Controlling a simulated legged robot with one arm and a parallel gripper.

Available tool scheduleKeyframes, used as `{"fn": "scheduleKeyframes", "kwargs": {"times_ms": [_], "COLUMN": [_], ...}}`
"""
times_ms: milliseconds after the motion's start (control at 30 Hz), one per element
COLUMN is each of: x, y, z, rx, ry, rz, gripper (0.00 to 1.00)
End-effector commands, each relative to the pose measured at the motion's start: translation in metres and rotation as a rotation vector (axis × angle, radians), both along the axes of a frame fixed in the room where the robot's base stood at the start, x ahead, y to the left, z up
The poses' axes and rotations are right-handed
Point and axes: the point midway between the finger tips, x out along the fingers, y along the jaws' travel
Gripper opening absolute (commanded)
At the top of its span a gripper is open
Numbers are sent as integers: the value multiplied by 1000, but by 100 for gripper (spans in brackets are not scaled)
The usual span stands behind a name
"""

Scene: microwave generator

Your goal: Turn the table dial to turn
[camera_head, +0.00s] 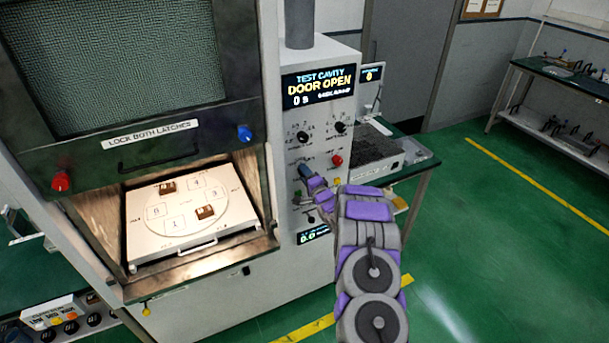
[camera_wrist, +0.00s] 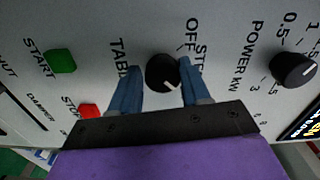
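The black table dial (camera_wrist: 162,73) shows in the wrist view on the grey panel, between a partly hidden "TABL" label and the "OFF" and "STEP" lettering. Its pale pointer mark points to the lower right. My gripper (camera_wrist: 158,68) is open, with one blue finger on each side of the dial. A small gap shows at the left finger; the right finger is very close to the dial, and I cannot tell if it touches. In the head view my gripper (camera_head: 306,175) is at the front panel and hides the dial.
A green START button (camera_wrist: 61,61), a red stop button (camera_wrist: 90,111) and the power dial (camera_wrist: 292,69) are nearby. The display (camera_head: 318,86) reads "DOOR OPEN". The open cavity holds a white tray (camera_head: 150,244) with two brown blocks.

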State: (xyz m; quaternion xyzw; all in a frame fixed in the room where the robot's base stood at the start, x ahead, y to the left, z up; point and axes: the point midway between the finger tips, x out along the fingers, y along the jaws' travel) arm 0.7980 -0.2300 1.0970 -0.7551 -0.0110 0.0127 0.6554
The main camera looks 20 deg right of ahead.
Motion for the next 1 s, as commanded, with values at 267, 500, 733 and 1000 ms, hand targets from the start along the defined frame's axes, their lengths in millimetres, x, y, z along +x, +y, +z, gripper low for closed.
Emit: {"fn": "scheduleKeyframes", "kwargs": {"times_ms": [267,500,733,1000], "x": [-1,-2,-20,-62], "y": [-1,0,-1,-4], "z": [0,2,3,2], "rx": [0,-2,0,2], "ry": [0,-3,-4,-3], "rz": [-1,0,0,-3], "gripper": [66,66,66,66]}}
